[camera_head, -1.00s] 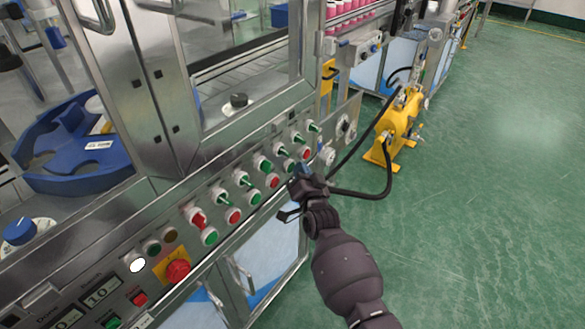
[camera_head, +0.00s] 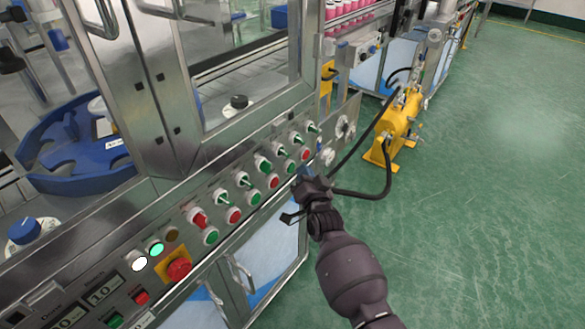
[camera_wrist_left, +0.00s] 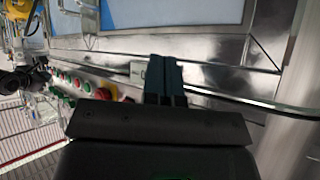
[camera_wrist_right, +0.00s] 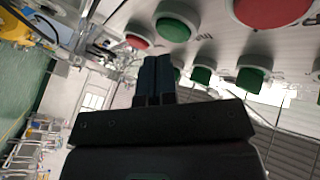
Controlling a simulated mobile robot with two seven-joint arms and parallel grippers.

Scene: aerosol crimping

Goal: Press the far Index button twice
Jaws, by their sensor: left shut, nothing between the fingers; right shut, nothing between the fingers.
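The sloping control panel (camera_head: 185,205) carries green and red push buttons with a row of switches above. Its labels are too small to read, so I cannot tell which button is Index. At the far end are a red button (camera_head: 305,155) and a green button (camera_head: 289,167). My right gripper (camera_head: 304,173) is shut and empty, just in front of these far buttons. In the right wrist view its fingertips (camera_wrist_right: 150,62) point toward a small red button (camera_wrist_right: 138,38); contact cannot be judged. My left gripper (camera_wrist_left: 161,62) is shut and empty in the left wrist view, beside the panel.
A red emergency knob on a yellow plate (camera_head: 178,268) and lit lamps (camera_head: 156,249) sit at the panel's near end. A yellow pump unit (camera_head: 398,120) with black hoses stands beyond my right gripper. Open green floor (camera_head: 480,200) lies to the right.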

